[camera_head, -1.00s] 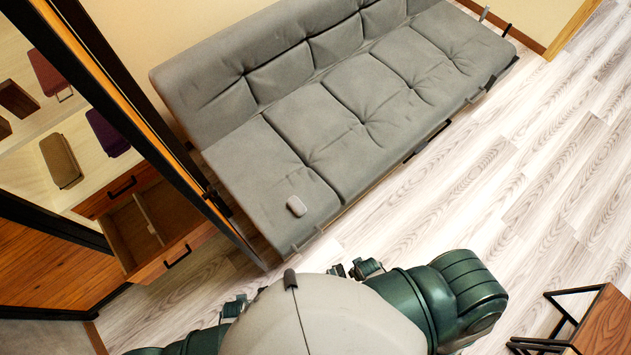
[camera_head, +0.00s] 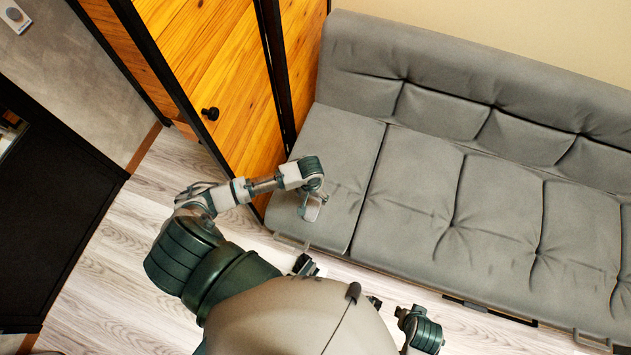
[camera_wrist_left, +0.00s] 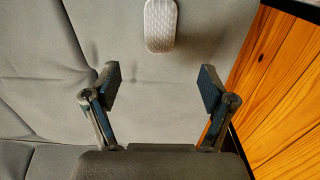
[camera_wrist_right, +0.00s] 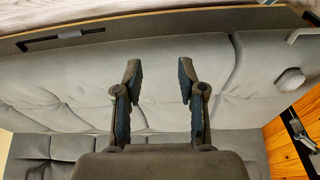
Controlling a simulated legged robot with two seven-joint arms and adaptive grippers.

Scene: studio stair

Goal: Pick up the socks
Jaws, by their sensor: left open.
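A light grey, knitted, rolled bundle, seemingly the socks (camera_head: 311,212), lies on the seat of the grey sofa (camera_head: 425,190), near its left end. The left wrist view shows it whole-shaped but cut by the top edge (camera_wrist_left: 160,25), ahead of my left gripper (camera_wrist_left: 160,88). That gripper is open and empty, its fingers apart over the seat. In the head view it (camera_head: 314,193) hangs by the bundle and partly covers it. My right gripper (camera_wrist_right: 160,80) is open and empty over the sofa. The bundle shows off to its right in the right wrist view (camera_wrist_right: 289,80).
A wooden cabinet (camera_head: 205,75) with a black frame stands close by the sofa's left end, near my left arm. A dark unit (camera_head: 50,190) is at far left. Pale wood floor (camera_head: 115,270) is open between them.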

